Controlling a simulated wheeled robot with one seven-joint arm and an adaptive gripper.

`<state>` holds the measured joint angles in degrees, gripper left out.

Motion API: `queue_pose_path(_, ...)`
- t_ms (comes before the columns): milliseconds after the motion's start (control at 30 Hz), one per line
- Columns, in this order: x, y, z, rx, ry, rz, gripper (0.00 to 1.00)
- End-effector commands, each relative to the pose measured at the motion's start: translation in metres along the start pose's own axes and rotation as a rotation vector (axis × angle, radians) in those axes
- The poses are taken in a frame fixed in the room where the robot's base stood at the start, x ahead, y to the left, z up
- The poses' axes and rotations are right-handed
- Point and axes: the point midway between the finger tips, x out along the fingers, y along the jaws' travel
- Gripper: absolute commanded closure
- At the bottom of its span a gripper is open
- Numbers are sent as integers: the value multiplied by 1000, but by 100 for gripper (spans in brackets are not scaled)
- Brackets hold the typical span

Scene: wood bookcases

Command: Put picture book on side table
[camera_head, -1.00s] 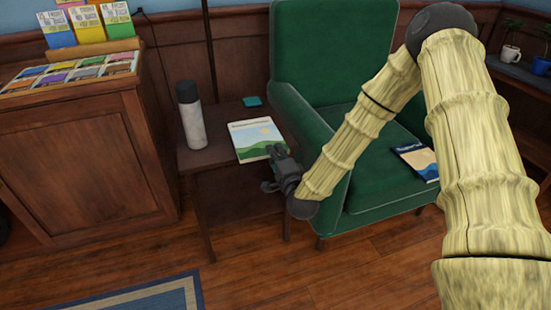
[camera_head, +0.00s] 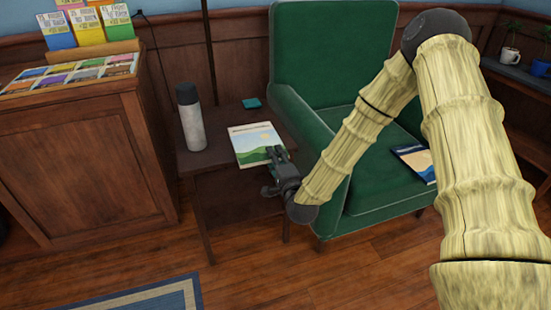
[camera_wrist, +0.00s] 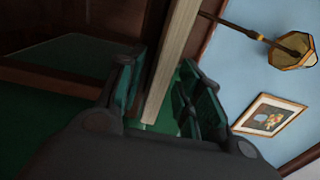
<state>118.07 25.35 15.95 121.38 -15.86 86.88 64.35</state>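The picture book (camera_head: 255,142), with a pale cover showing green hills and a sun, lies about level over the right part of the side table (camera_head: 212,156). I cannot tell whether it rests fully on the top. My gripper (camera_head: 275,156) is at its near right corner. In the wrist view the book's pale edge (camera_wrist: 170,65) runs between my two fingers (camera_wrist: 163,85). A gap shows on the left side of the edge, and the right fingertip is close to or touching it, so the fingers look open around the book.
A grey flask (camera_head: 192,118) stands on the table's left part, and a small teal item (camera_head: 251,103) lies at the back. The green armchair (camera_head: 325,60) is close on the right, with a blue book (camera_head: 414,160) on its seat. A wooden cabinet (camera_head: 80,160) stands left.

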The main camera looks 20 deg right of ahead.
Motion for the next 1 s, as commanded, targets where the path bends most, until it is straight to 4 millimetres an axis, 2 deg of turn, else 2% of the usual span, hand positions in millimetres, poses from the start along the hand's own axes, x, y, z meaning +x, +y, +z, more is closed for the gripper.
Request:
queue_pose_path(167, -19, -2, 0, 1, 0, 2, 64)
queue_pose_path(600, -97, -1, 0, 1, 0, 3, 64)
queue_pose_path(800, -116, -1, 0, 0, 0, 1, 64)
queue_pose_path(1000, -120, 0, 0, -2, -1, 2, 64)
